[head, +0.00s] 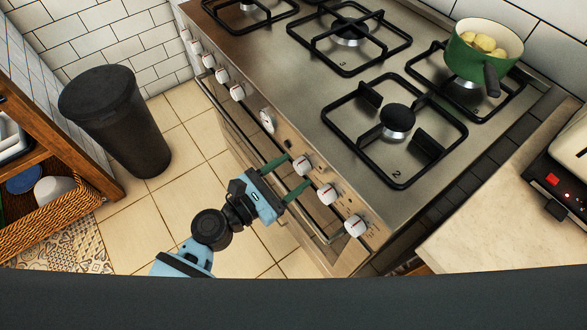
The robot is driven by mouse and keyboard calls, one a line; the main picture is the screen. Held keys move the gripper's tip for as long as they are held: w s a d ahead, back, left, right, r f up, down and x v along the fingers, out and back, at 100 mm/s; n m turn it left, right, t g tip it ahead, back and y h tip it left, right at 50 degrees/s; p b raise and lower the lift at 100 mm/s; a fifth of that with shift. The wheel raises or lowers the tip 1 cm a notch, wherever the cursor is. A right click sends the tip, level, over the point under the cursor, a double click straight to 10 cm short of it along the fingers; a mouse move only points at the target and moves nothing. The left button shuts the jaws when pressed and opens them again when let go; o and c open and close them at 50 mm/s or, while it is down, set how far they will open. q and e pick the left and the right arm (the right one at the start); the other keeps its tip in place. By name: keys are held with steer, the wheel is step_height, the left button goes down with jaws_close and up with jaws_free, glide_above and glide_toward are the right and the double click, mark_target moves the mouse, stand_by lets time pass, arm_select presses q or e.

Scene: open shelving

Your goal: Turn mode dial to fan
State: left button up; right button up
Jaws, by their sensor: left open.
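The stove (262,62) has a row of white knobs with red marks along its steel front. My left gripper (300,171) reaches in from the lower left with its two green fingers apart. Its fingertips are at a white knob (302,165), one on each side of it in the picture; I cannot tell whether they touch it. Two more knobs, a middle one (326,194) and an end one (354,225), sit to the right. The labels are too small to read, so I cannot tell which knob is the mode dial. My right gripper is not in view.
A round clock-like dial (267,120) and several knobs (237,92) continue to the upper left. A green pot (480,58) with yellowish food stands on a back burner. A dark bin (117,120) and a wicker basket (50,220) are left. A countertop (480,235) is right.

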arm_select(q)
steer(key=shift+w+d, duration=0.4)
steer(key=shift+d, duration=0.15)
steer(key=c, duration=1)
